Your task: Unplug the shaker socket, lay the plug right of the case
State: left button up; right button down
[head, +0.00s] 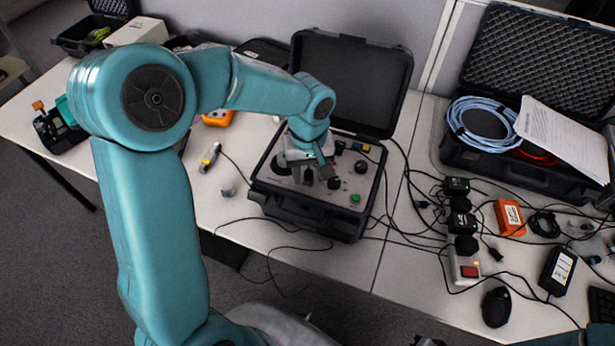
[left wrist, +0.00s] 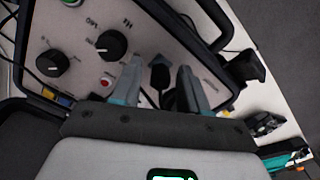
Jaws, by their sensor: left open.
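The open black case (head: 318,225) stands on the table, with a grey panel of knobs, a green button and sockets. My left gripper (head: 306,178) is over the panel's left part, pointing down. In the left wrist view my left gripper (left wrist: 160,68) is open, its two fingers on either side of a dark plug (left wrist: 160,78) at the panel. Gaps show beside the plug, and I cannot tell whether a finger touches it. In the head view the gripper and arm hide the plug.
Right of the case, cables cross the table near a power strip (head: 465,265) with black adapters. An orange box (head: 510,218) and a black mouse (head: 496,307) lie farther right. A second open case (head: 510,170) holds blue cable. Bare table shows between case and strip.

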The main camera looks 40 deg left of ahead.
pick_arm(q)
grip_shut()
jog(key=shift+n+b, duration=0.8)
jog(key=shift+n, duration=0.5)
jog(key=shift+w+n+b, duration=0.1)
jog(key=shift+n+b, duration=0.35)
jog(key=shift+n, duration=0.55)
jog(key=shift+n+b, duration=0.6)
jog(key=shift+n, duration=1.1)
jog(key=shift+n+b, duration=0.75)
jog(key=shift+n, duration=1.25)
